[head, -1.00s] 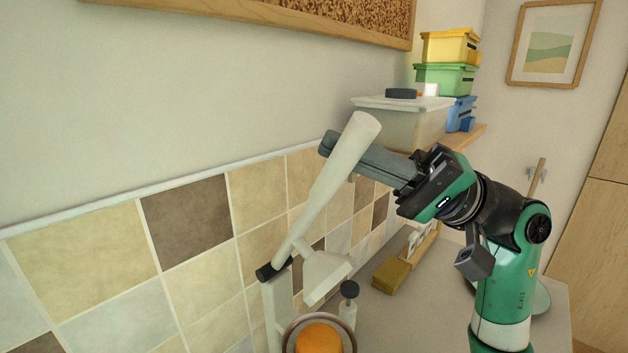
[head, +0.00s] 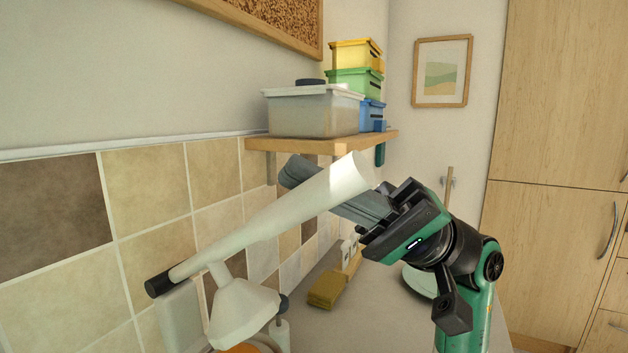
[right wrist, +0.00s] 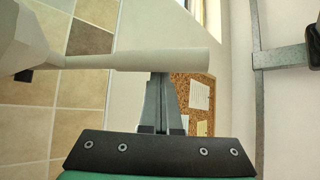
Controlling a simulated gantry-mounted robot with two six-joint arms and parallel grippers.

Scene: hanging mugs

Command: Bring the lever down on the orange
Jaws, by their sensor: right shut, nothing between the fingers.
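The cream lever (head: 270,222) of the juicer slopes up to the right from its dark pivot (head: 158,285), with its thick free end uppermost. A pale press cone (head: 240,310) hangs from it above the orange (head: 246,348), of which only the top edge shows at the bottom of the head view. My right gripper (head: 293,172) is shut and empty. Its fingers cross behind the lever's free end in the head view. In the right wrist view the lever (right wrist: 150,60) lies across the fingertips, close to or touching them; exact contact is unclear. My left gripper is not seen.
A wooden shelf (head: 320,143) with a clear box (head: 315,112) and stacked coloured boxes (head: 356,80) is on the wall just behind the lever. A yellow sponge-like block (head: 328,290) lies on the counter (head: 388,325).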

